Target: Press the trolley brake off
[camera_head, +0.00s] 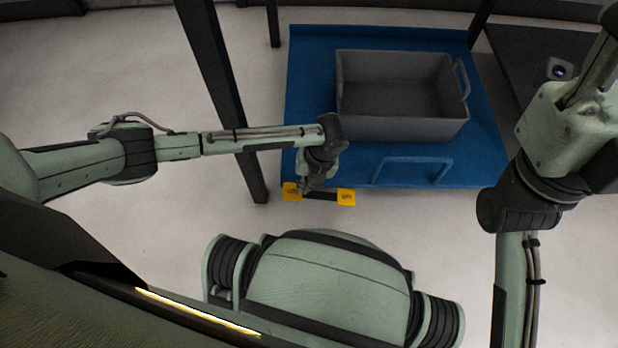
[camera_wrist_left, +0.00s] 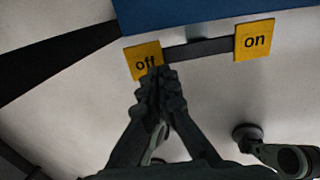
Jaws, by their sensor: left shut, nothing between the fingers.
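The blue trolley (camera_head: 310,90) stands ahead with a blue handle on its near side. Its brake is a dark bar (camera_wrist_left: 198,49) with two yellow plates at the near edge. The "off" plate (camera_head: 291,192) is on the left and the "on" plate (camera_head: 346,197) on the right. In the left wrist view the "off" plate (camera_wrist_left: 143,58) is partly covered by my left gripper (camera_wrist_left: 155,75), and the "on" plate (camera_wrist_left: 254,40) is clear. My left gripper (camera_head: 304,189) is shut and empty, its tips at the "off" plate; contact cannot be told. My right gripper is out of view.
A grey crate (camera_head: 400,125) sits on the trolley deck. A dark post (camera_head: 222,95) stands left of the trolley, close to my left forearm. A dark table (camera_head: 525,45) is at the right. Pale floor (camera_head: 180,225) is clear at the left front.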

